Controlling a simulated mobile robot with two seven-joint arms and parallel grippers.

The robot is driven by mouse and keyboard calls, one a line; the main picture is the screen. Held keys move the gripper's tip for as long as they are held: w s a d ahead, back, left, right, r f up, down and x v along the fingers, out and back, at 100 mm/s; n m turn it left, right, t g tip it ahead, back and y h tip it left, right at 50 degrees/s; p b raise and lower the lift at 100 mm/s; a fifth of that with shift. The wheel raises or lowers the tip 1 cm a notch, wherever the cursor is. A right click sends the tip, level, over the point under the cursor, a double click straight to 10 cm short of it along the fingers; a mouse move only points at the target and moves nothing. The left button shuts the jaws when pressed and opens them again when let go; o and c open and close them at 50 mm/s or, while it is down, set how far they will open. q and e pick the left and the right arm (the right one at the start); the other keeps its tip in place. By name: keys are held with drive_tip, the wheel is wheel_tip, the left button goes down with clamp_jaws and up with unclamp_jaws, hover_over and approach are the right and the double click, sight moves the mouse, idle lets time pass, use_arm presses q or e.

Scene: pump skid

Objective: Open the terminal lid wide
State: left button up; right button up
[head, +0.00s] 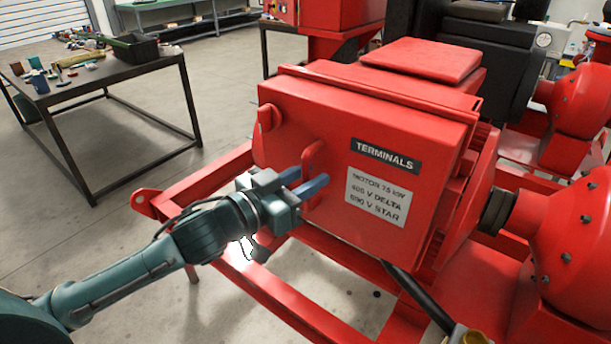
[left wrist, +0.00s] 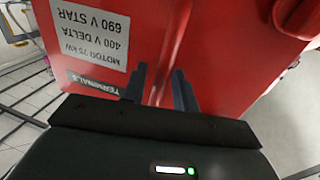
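The terminal lid (head: 385,165) is the red front panel of the motor's terminal box, with a "TERMINALS" label and a white rating plate. It looks shut against the box. A red upright handle (head: 312,160) stands on its left part. My left gripper (head: 306,181) is at the handle's lower part, its two blue fingers pointing at the lid. In the left wrist view the fingers (left wrist: 158,88) are spread apart, with a red ridge that looks like the handle between them and gaps visible. I cannot tell whether either finger touches it.
A red round knob (head: 269,117) sits at the lid's upper left edge. Red frame rails (head: 290,300) run below the box. A dark table (head: 100,75) with tools and a bin stands at the far left. Clear floor lies between the table and the skid.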

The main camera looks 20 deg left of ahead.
use_arm(q)
drive_tip(key=shift+c, duration=0.6)
clamp_jaws()
